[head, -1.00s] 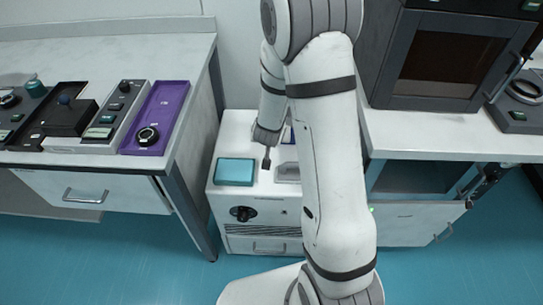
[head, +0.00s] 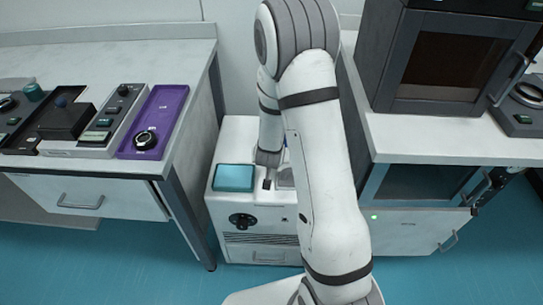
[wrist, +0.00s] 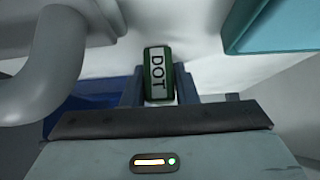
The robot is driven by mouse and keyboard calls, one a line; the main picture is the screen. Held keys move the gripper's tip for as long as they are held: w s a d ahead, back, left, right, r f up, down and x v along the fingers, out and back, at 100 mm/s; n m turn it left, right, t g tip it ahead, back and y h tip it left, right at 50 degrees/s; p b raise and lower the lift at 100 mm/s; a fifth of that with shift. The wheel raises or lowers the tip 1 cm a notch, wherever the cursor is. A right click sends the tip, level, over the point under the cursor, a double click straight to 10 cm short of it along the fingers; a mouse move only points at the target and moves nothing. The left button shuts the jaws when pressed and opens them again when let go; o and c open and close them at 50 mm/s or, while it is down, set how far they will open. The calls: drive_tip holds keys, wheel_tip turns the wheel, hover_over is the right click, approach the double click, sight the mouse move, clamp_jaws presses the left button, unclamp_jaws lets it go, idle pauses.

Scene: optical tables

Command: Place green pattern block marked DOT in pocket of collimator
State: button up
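The green block marked DOT (wrist: 157,72) is between the two fingers of my gripper (wrist: 157,88) in the wrist view, its white label facing the camera. The fingers touch or nearly touch its sides, and it appears held. In the head view my gripper (head: 267,184) is small and dark, over the top of a white cabinet (head: 270,210), just right of a teal pad. The block cannot be made out there. I cannot tell which device is the collimator, and no pocket is clearly visible.
The teal pad (head: 234,177) also shows in the wrist view (wrist: 275,25). A grey curved tube (wrist: 45,65) is close at left in the wrist view. The left bench holds a purple tray (head: 160,120) and dark devices. A dark oven-like box (head: 450,60) stands on the right bench.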

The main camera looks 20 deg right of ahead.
drive_tip(key=o, duration=0.4)
